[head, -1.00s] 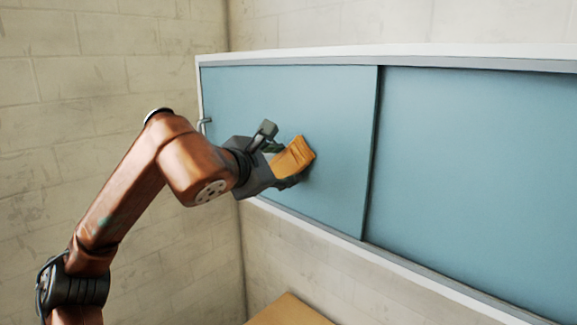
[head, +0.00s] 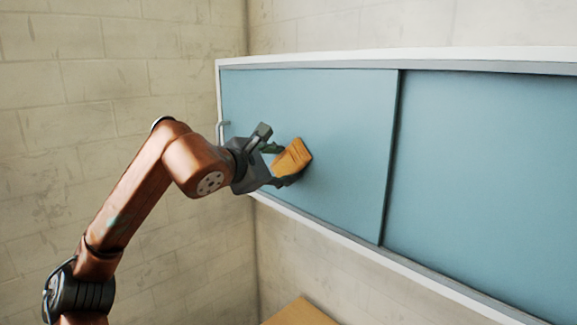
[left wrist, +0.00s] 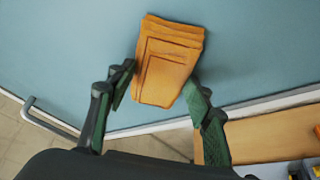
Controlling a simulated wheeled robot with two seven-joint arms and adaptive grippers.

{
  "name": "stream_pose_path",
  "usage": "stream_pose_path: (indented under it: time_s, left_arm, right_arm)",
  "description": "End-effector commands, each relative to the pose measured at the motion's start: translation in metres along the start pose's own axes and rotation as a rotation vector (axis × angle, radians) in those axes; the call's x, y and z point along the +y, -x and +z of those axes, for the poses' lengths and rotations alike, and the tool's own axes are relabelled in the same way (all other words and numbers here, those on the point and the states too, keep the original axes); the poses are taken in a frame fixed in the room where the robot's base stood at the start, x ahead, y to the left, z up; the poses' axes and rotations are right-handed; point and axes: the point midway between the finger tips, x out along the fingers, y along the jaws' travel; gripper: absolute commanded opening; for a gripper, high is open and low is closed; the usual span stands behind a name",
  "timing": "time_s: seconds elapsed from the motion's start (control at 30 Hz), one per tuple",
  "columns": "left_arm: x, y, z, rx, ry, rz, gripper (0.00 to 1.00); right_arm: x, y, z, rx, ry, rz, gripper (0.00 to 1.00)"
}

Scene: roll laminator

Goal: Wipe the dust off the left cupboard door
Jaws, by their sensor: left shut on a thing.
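The left cupboard door (head: 345,110) is a flat blue panel, shut, with a handle (head: 222,131) at its left edge. No distinct dust shows on its visible part. My left gripper (head: 279,163) is shut on a folded orange cloth (head: 293,157), in front of the lower left-middle part of the door. In the left wrist view the cloth (left wrist: 168,65) sits between the two fingers and its far end lies at the blue surface (left wrist: 75,50); firm contact is hard to tell. My right gripper is not in view.
The right blue door (head: 490,170) adjoins beyond a vertical edge. A white frame (head: 430,54) surrounds the cupboard. A wooden surface (head: 299,314) lies below it. A pale block wall (head: 80,60) stands at the left.

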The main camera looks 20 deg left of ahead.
Motion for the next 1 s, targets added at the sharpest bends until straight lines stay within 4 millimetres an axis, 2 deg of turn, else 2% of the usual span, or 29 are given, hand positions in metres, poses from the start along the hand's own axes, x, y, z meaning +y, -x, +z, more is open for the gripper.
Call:
stream_pose_path:
  time_s: [1.0]
  left_arm:
    - [0.032,-0.018,-0.043,0.003,0.003,0.0,0.28]
  right_arm:
    - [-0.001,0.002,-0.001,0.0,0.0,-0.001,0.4]
